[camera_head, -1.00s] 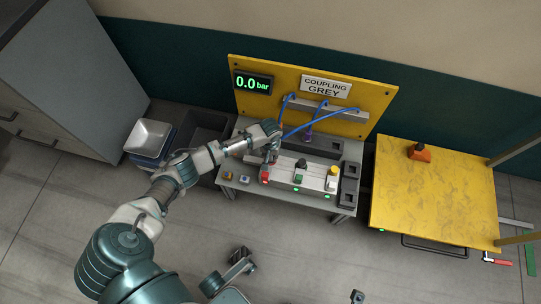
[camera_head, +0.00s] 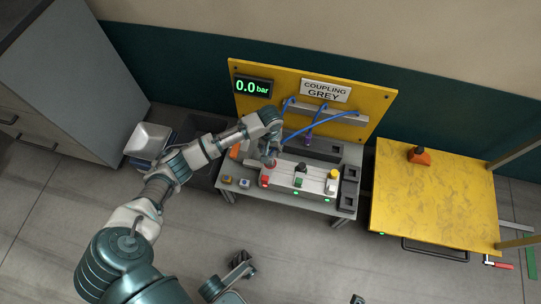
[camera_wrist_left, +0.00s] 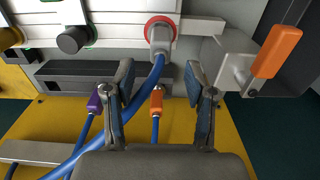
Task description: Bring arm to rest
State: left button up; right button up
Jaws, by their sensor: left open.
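In the head view my left gripper (camera_head: 268,162) is at the left end of the grey block (camera_head: 312,181) on the bench, low beside the red knob (camera_head: 265,181). In the left wrist view its two fingers (camera_wrist_left: 160,88) are spread apart. A blue hose (camera_wrist_left: 151,82) runs between them up to a grey plug (camera_wrist_left: 161,38) seated in a red ring (camera_wrist_left: 162,22). The fingers do not touch the plug. An orange lever (camera_wrist_left: 277,50) stands right of the fingers. A dark gripper-like part of mine (camera_head: 240,263) shows low in the head view; its jaws are unclear.
A yellow panel (camera_head: 381,101) behind the bench carries a 0.0 bar display (camera_head: 253,85), a COUPLING GREY sign (camera_head: 325,91) and blue hoses. A yellow table (camera_head: 435,190) stands right; a light tray (camera_head: 148,139) and cabinet (camera_head: 72,70) stand left.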

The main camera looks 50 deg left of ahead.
pick_arm(q)
jog(key=shift+r, duration=1.35)
